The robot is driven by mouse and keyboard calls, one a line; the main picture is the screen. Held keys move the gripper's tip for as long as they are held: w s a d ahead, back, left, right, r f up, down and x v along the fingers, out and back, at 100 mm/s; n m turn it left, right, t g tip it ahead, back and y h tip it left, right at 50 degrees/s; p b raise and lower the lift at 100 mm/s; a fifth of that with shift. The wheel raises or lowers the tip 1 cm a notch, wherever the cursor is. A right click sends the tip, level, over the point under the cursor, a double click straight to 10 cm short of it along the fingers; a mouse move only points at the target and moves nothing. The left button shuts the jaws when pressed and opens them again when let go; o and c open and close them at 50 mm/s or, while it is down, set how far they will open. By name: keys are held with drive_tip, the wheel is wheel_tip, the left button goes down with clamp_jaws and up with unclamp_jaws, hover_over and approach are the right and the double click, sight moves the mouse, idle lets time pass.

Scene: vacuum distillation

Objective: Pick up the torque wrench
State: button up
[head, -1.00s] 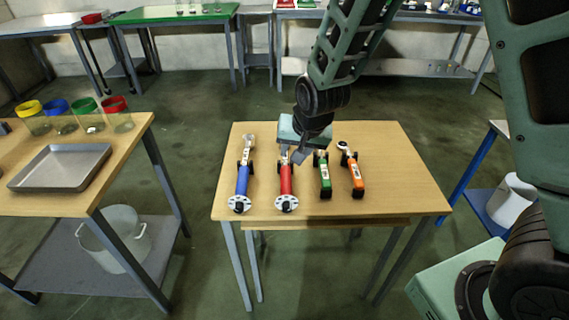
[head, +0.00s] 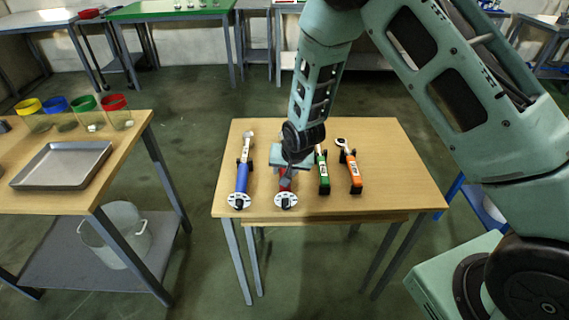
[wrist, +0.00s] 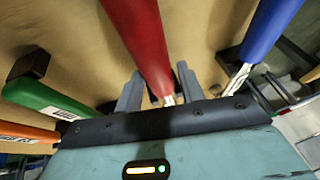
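A red-handled wrench (head: 286,189) with a round white end plate lies on the small wooden table (head: 385,180). A blue-handled wrench (head: 242,178) with a similar plate lies to its left. A green-handled tool (head: 323,176) and an orange-handled tool (head: 354,175) lie to its right. My gripper (head: 286,178) is over the red wrench and hides its upper part. In the wrist view, the gripper's fingers (wrist: 158,88) are apart, one on each side of the red handle (wrist: 140,40), with gaps visible. The blue handle (wrist: 268,30) and green handle (wrist: 50,103) lie outside the fingers.
The tools rest on small dark holders, with the neighbours close on both sides. The table's right part is clear. Another table on the left carries a metal tray (head: 63,165) and several jars with coloured rims.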

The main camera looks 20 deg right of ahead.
drive_tip(key=shift+w+f, duration=0.2)
drive_tip(key=shift+f, duration=0.25)
clamp_jaws()
drive_tip(key=shift+r, duration=0.1)
drive_tip(key=shift+w+r, duration=0.1)
drive_tip(key=shift+r, duration=0.45)
wheel_tip(320, 180, up, 9)
drive_tip(key=shift+f+b, duration=0.1)
drive_tip(key=shift+b, duration=0.35)
